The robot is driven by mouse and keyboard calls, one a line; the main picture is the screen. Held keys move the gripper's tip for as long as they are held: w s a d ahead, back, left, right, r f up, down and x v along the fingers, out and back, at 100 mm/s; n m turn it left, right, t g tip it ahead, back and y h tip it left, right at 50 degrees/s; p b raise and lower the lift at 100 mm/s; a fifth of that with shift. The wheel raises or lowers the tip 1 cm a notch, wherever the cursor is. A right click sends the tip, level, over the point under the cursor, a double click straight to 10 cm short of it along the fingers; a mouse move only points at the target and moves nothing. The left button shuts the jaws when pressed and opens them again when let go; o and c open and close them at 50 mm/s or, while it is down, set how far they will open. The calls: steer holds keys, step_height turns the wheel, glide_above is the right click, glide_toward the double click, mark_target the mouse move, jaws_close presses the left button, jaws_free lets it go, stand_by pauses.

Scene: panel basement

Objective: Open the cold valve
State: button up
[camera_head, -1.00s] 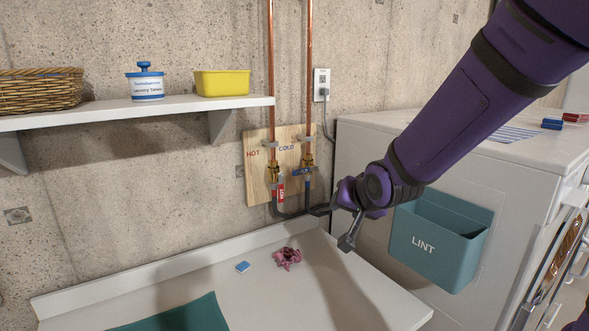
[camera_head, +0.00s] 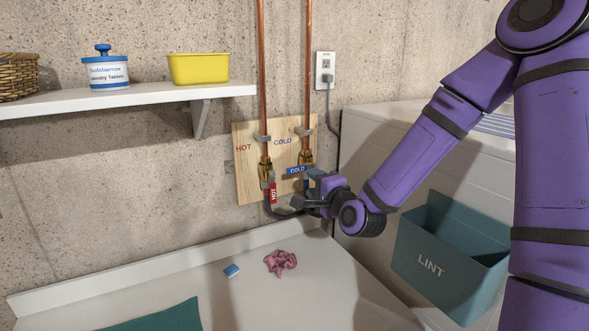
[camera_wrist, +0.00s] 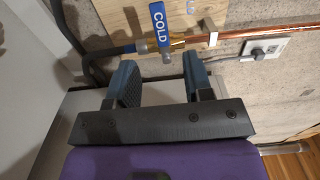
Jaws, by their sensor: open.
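The cold valve has a blue handle marked COLD (camera_head: 297,170), lying crosswise to its vertical copper pipe on the wooden board. In the wrist view the blue handle (camera_wrist: 160,24) also lies across the pipe, with a brass body behind it. My gripper (camera_head: 314,188) is just right of and below the handle in the head view and partly hides the valve's lower part.
The hot valve's red handle (camera_head: 273,192) hangs along its pipe close to the left. An outlet (camera_head: 326,70) with a cord is to the right. A white machine (camera_head: 375,165) with a teal lint bin (camera_head: 450,258) stands right. A counter (camera_head: 300,290) holds a pink cloth (camera_head: 280,263).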

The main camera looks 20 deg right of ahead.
mark_target(296, 170)
steer(key=w, duration=0.3)
steer(key=w+a, duration=0.1)
steer(key=w, duration=0.3)
steer(key=w+a, duration=0.1)
steer(key=w, duration=0.2)
steer(key=shift+w, duration=0.15)
jaws_close()
